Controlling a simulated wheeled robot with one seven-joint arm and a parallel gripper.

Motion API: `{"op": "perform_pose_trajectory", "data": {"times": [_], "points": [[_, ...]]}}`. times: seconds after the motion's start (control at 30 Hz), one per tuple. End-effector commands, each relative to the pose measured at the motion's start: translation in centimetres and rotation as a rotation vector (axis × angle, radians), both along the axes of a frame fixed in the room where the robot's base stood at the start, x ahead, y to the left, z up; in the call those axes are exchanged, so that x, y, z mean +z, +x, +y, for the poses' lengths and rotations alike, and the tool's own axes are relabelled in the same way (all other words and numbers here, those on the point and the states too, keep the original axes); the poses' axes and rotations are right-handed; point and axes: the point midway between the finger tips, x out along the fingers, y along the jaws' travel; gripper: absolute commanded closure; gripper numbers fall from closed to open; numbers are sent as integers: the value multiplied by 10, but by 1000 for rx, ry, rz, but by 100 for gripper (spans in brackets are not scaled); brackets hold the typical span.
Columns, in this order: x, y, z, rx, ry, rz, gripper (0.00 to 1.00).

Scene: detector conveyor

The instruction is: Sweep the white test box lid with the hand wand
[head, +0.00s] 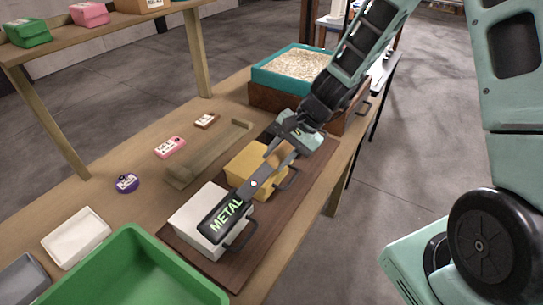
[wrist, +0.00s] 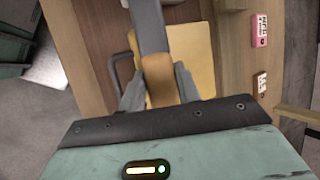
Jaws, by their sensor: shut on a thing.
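My gripper (head: 281,156) is shut on the handle of the hand wand (head: 229,212), a long dark grey bar with green letters reading METAL. The wand points down and left over the white test box (head: 190,213) and covers part of its lid. I cannot tell whether the wand touches the lid. The wrist view shows the wand's handle (wrist: 158,75) between the two fingers of my gripper (wrist: 158,85). The white box is not clearly seen there. The yellow box (head: 247,165) stands behind the white box, below my gripper; it also shows in the wrist view (wrist: 194,48).
Both boxes stand on a dark brown board (head: 300,182) on the wooden table. A green bin (head: 130,262) is at the front left. A teal tray of pale grains (head: 293,65) is at the back. Small purple, pink and brown items lie left of a wooden channel (head: 210,157).

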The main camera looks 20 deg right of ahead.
Motion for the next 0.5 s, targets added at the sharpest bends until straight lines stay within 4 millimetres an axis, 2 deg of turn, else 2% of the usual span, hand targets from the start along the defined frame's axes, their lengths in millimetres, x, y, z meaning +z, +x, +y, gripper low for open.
{"op": "perform_pose_trajectory", "data": {"times": [0.3,0.5], "points": [[0,20,15,1,1,-1,100],[0,27,20,0,1,-1,100]]}}
